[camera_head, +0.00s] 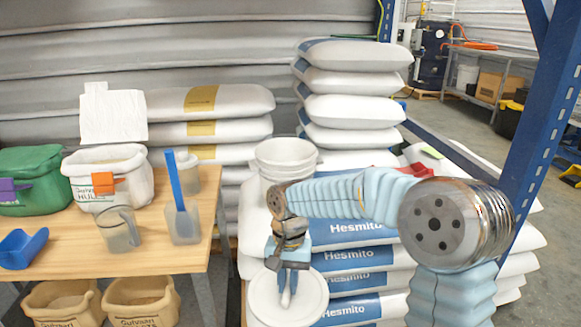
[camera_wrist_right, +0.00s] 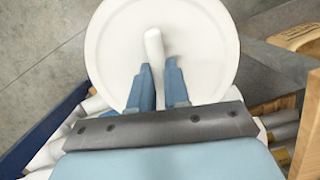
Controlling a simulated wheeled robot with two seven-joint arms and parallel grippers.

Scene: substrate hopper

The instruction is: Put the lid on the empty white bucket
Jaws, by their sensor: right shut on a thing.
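The round white lid (camera_head: 262,305) has an upright white handle and hangs low at the front of the picture. My right gripper (camera_head: 287,272) is shut on the lid's handle. In the right wrist view the gripper (camera_wrist_right: 160,92) has its blue fingers on both sides of the handle, and the lid (camera_wrist_right: 205,40) fills the upper middle. The white bucket (camera_head: 285,160) stands upright and uncovered beyond the gripper, left of my right arm. The lid is apart from the bucket, nearer to me. My left gripper is not in view.
Stacks of white sacks (camera_head: 352,110) stand behind and beside the bucket. A wooden table (camera_head: 160,255) at left holds a jug (camera_head: 118,230), scoops and open bags. A blue post (camera_head: 535,130) rises at right. A red object (camera_head: 412,170) lies on sacks behind my right arm.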

